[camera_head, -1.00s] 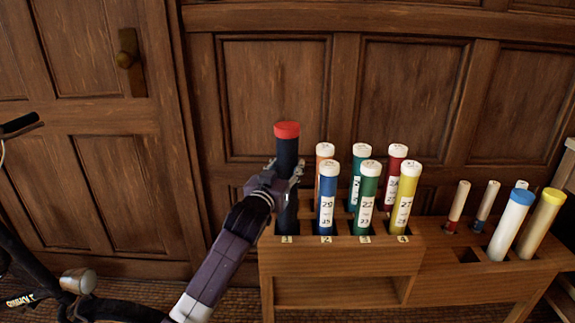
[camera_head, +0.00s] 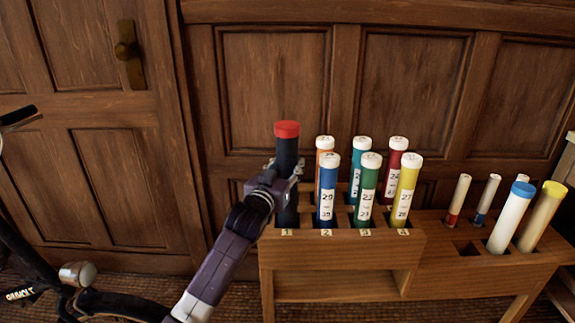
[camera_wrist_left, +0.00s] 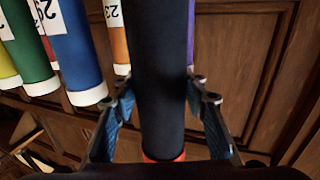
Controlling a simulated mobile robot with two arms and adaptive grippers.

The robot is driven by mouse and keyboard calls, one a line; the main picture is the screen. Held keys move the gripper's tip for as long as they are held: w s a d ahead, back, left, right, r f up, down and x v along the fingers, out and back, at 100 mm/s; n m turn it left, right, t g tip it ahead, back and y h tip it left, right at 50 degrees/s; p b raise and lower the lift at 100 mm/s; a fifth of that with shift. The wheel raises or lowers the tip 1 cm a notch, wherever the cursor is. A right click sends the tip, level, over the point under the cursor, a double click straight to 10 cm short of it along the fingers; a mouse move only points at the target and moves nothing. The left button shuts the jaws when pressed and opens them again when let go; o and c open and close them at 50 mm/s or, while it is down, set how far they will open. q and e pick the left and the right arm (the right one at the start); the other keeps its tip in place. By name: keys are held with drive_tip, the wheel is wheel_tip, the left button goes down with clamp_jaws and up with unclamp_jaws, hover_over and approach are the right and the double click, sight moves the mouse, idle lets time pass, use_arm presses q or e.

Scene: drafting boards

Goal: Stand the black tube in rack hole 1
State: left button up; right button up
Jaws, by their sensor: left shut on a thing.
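The black tube (camera_head: 287,159) with a red cap (camera_head: 287,129) stands upright at the front left hole of the wooden rack (camera_head: 340,258), behind the label "1" (camera_head: 286,232). Its lower end appears inside the hole; how deep it sits cannot be told. My left gripper (camera_head: 284,183) is shut on the tube above the rack top. In the left wrist view the two fingers (camera_wrist_left: 164,98) flank the tube (camera_wrist_left: 160,50), and the red cap (camera_wrist_left: 163,156) shows at the bottom. My right gripper is out of view.
Blue (camera_head: 326,190), green (camera_head: 366,190) and yellow (camera_head: 405,190) tubes fill the front holes to the right, with more tubes behind. A lower rack (camera_head: 480,275) at right holds several tubes. A panelled wall (camera_head: 270,100) stands behind. A bicycle (camera_head: 70,300) is at lower left.

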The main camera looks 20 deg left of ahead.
use_arm(q)
drive_tip(key=o, duration=1.6)
drive_tip(key=s, duration=1.2)
drive_tip(key=shift+a, duration=0.2)
